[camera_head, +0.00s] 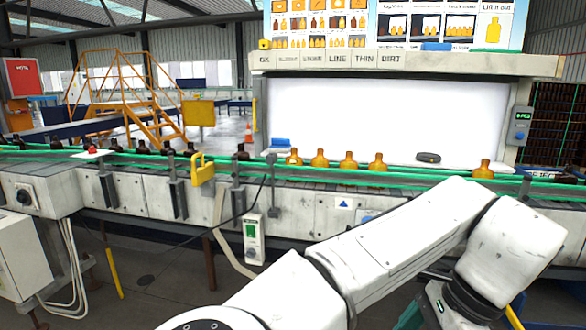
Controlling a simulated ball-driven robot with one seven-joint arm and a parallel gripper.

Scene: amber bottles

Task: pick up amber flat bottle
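Several amber bottles stand upright on the conveyor line in front of the bright white panel. One amber bottle (294,158) has a lighter patch on its face; others (320,159), (349,161) and (378,163) stand in a row to its right. Another amber bottle (484,170) stands apart farther right, just above my raised arm in the picture. At this size I cannot tell which is the flat bottle. My white arm crosses the lower right, bending down to a dark wrist section at the bottom edge. My gripper's fingers are not visible.
The conveyor has green guide rails (220,158) along its length. Darker bottles (243,152) stand on its left part. A dark flat object (428,158) lies before the white panel (390,110). A control box (522,125) is at right.

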